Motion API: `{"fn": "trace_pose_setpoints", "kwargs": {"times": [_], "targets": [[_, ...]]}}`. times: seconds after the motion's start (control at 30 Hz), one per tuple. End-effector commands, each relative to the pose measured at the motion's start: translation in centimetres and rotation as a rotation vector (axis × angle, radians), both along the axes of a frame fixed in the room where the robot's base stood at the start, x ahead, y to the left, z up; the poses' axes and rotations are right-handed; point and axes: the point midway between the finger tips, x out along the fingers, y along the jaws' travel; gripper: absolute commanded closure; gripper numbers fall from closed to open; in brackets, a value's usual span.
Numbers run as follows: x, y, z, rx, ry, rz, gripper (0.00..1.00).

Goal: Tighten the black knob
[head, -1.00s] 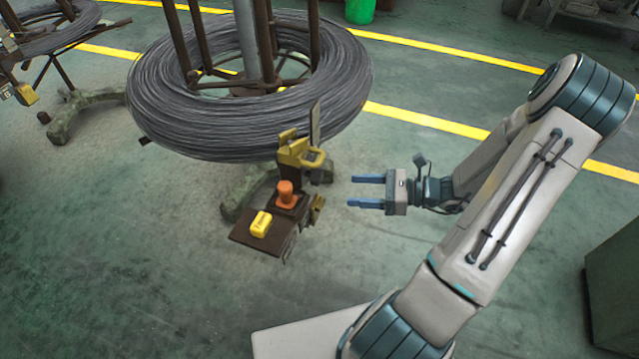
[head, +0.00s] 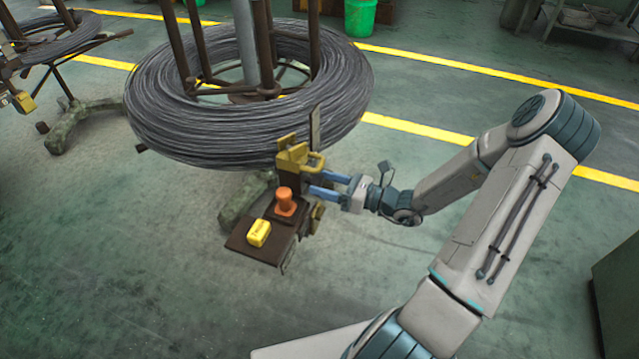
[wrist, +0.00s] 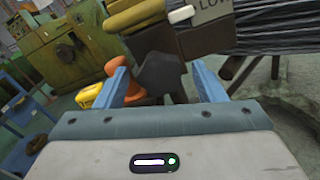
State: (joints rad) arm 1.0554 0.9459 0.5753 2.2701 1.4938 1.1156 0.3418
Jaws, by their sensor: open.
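The black knob (wrist: 160,74) shows in the wrist view as a dark, lobed shape between the two blue fingers. My gripper (head: 311,184) is open, with one finger on each side of the knob in the wrist view (wrist: 162,80). I cannot tell whether either finger touches the knob. In the head view the gripper points left at the brown and yellow stand (head: 293,160), just below the wire coil. There I cannot make out the knob, which is dark or hidden beside the fingertips.
A large wire coil (head: 160,125) hangs above and behind the stand. An orange piece (head: 286,204) and a yellow box (head: 259,233) sit on the stand's low brown plate (head: 245,248), left of my fingers. The green floor at front left is clear.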

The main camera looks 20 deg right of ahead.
Motion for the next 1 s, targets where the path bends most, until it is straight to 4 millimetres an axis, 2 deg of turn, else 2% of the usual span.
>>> {"fn": "trace_pose_setpoints", "kwargs": {"times": [0.2,0.5,0.67,1.0], "targets": [[1.1,1.5,0.0,-0.001,0.000,0.001,0.37],[1.2,1.6,0.0,-0.001,-0.001,0.000,0.37],[1.2,1.6,0.0,-0.001,-0.001,0.000,0.81],[1.2,1.6,0.2,0.017,0.025,0.000,0.81]]}}
